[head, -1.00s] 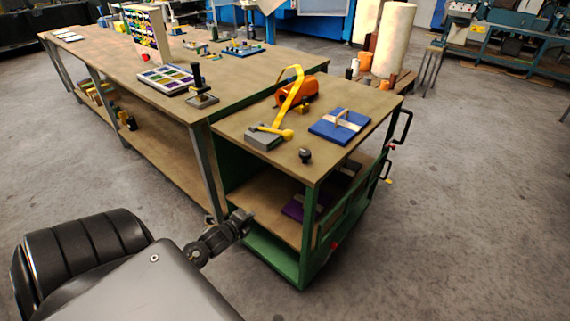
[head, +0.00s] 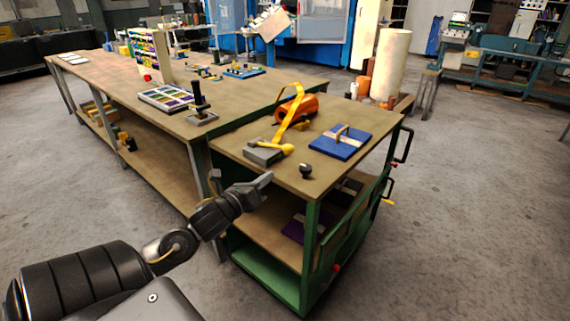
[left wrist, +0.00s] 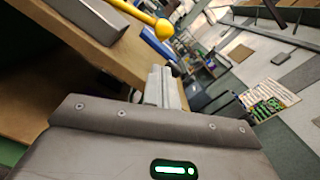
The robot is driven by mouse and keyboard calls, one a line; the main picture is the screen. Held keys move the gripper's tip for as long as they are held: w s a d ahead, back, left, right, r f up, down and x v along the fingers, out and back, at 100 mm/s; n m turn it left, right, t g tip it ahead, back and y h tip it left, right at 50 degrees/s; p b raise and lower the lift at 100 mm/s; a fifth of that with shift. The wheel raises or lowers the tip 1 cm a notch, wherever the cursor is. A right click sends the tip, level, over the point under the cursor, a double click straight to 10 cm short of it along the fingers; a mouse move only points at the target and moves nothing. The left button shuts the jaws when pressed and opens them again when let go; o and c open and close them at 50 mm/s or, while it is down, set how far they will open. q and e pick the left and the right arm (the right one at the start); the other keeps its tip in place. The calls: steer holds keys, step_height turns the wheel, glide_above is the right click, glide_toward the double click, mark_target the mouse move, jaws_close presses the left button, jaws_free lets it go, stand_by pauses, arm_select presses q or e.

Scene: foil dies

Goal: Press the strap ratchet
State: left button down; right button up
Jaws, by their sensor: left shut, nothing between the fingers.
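The strap ratchet appears to be the grey block (head: 263,152) with a yellow lever ending in a round knob (head: 287,149), on the front left of the green cart's top. A yellow strap (head: 293,112) arches behind it, over an orange roll (head: 306,104). The left wrist view shows the grey block (left wrist: 88,14) and yellow knob (left wrist: 164,28) beyond my fingers. My left gripper (head: 263,181) is shut and empty, in front of the cart's left front edge, apart from the ratchet. It also shows in the left wrist view (left wrist: 160,88). My right gripper is out of view.
The cart top (head: 250,172) also holds a blue pad (head: 350,146) with a strip and handle, and a black knob (head: 305,171) near the front edge. A long workbench (head: 110,82) with a black stamp-like tool (head: 199,103) adjoins at left. Floor at right is open.

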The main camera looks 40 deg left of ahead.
mark_target(285, 176)
arm_select(q)
steer(key=w, duration=0.4)
steer(key=w+p, duration=0.1)
steer(key=w, duration=0.4)
steer(key=shift+a+r, duration=0.15)
steer(key=shift+a, duration=0.05)
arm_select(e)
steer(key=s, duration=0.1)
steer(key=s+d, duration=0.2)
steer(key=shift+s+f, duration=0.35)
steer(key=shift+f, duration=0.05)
